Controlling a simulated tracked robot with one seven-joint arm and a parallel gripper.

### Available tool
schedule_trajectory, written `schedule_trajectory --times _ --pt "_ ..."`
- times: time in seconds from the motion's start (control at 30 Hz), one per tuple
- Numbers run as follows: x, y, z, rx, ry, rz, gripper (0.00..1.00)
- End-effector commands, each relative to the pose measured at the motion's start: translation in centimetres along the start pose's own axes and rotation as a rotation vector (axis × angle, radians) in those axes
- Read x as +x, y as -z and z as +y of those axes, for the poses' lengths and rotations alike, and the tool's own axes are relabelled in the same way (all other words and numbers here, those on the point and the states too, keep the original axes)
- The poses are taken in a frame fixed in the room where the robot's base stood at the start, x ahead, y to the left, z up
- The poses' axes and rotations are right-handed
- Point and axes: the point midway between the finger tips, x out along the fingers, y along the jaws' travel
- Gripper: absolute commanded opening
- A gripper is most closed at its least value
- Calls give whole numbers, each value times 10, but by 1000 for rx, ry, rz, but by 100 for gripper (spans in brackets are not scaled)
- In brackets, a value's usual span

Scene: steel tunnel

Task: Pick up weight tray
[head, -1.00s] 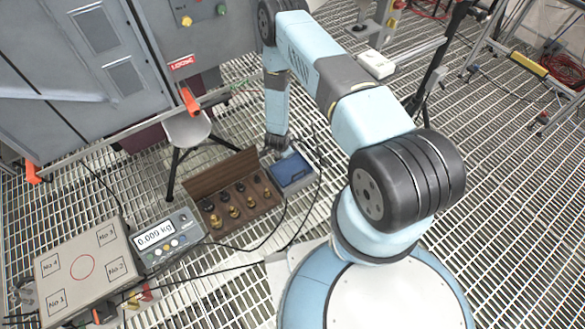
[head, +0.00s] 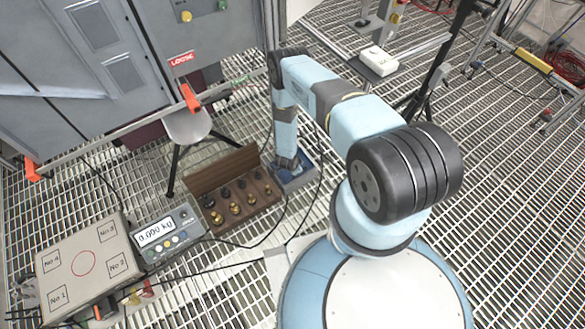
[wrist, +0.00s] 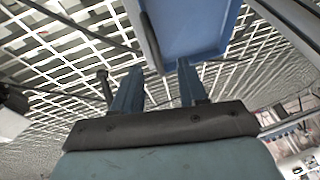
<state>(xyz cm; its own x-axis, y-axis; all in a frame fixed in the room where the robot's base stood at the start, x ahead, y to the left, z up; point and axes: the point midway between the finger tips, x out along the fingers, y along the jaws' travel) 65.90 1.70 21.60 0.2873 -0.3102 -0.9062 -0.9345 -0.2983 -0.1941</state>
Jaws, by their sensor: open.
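A small blue tray (head: 299,180) sits on the floor grating beside the wooden box, partly covered by my arm in the head view. In the wrist view the blue tray (wrist: 205,28) fills the upper middle, cut off by the top edge. My gripper (wrist: 158,68) is open, with one finger on each side of the tray's near corner in the picture. I cannot tell whether the fingers touch it. In the head view my gripper (head: 287,163) is over the tray, its fingers hard to make out. A wooden box (head: 240,233) holds several brass and dark weights.
A scale display (head: 160,236) reading 0.000 kg stands left of the wooden box. A platform with numbered corners (head: 112,268) is at lower left. A round stool (head: 187,127) stands behind the box. Black cables cross the grating in front of the box and tray.

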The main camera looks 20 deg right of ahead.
Motion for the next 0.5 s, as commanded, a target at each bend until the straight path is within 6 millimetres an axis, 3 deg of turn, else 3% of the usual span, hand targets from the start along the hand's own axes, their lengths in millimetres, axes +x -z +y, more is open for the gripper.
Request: schedule_trajectory --times 0.23,0.5 --pt "13 0 2 1 -1 0 42" --pt "47 -1 5 2 -1 1 42"
